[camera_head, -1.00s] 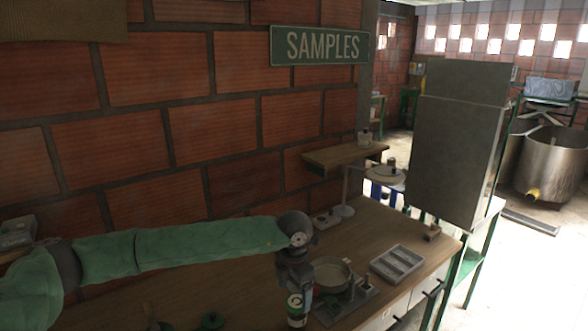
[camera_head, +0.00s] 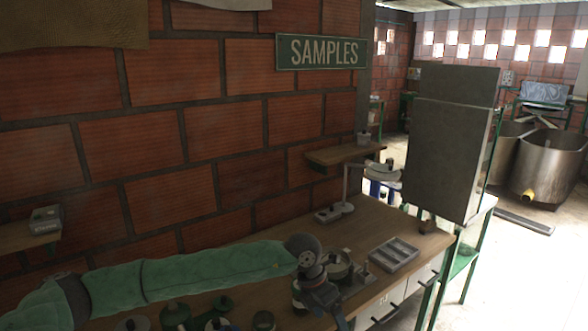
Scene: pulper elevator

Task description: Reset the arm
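My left arm, in a green sleeve, comes in from the left across the bench. My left gripper (camera_head: 338,318) points down and to the right at the bottom edge of the head view. Its fingertips are not clear, so I cannot tell whether it is open or shut. A small jar (camera_head: 298,297) stands just left of the gripper, partly hidden by the wrist. My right gripper is not in view.
A tall grey cabinet (camera_head: 450,140) stands at the right. A brick wall (camera_head: 160,130) is behind. Floor at right is open.

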